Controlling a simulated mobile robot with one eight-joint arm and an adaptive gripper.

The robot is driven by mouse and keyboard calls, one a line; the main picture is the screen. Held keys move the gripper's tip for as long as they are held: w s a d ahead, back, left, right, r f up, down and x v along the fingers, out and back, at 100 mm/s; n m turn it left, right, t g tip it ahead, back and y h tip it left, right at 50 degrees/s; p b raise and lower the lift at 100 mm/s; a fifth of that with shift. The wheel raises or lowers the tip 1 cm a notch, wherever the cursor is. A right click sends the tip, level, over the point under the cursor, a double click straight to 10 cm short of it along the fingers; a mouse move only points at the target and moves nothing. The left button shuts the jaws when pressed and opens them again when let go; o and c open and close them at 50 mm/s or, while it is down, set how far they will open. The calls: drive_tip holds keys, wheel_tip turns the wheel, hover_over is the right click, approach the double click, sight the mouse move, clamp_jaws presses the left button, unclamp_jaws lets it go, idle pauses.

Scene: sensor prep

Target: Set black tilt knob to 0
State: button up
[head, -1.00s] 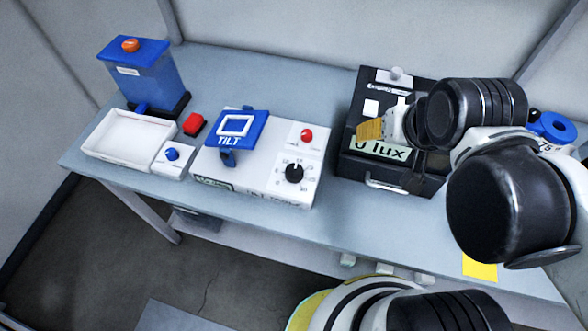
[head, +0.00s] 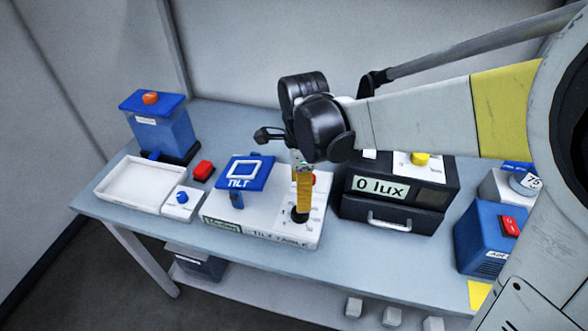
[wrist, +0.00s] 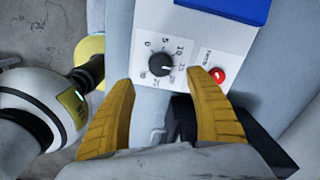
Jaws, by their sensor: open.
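The black tilt knob (wrist: 156,67) is a round dial on the white tilt table box (head: 240,225). The wrist view shows it between the tips of my yellow fingers, with a printed scale around it. Its light mark seems to point to the right, near 15 to 20, but is small. In the head view the knob (head: 298,215) is partly hidden behind my gripper (head: 302,208), which points down over it. My gripper (wrist: 160,77) is open, with a finger on each side of the knob; contact cannot be told.
A red button (wrist: 217,75) sits close beside the right finger. The blue TILT platform (head: 245,172) stands left of the knob. A black lux box (head: 408,205) is close on the right. A white tray (head: 135,182) and blue container (head: 165,130) stand farther left.

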sight(301, 218)
wheel_tip(301, 218, down, 9)
drive_tip(key=b, duration=0.3)
drive_tip(key=shift+r, duration=0.1)
drive_tip(key=c, duration=1.2)
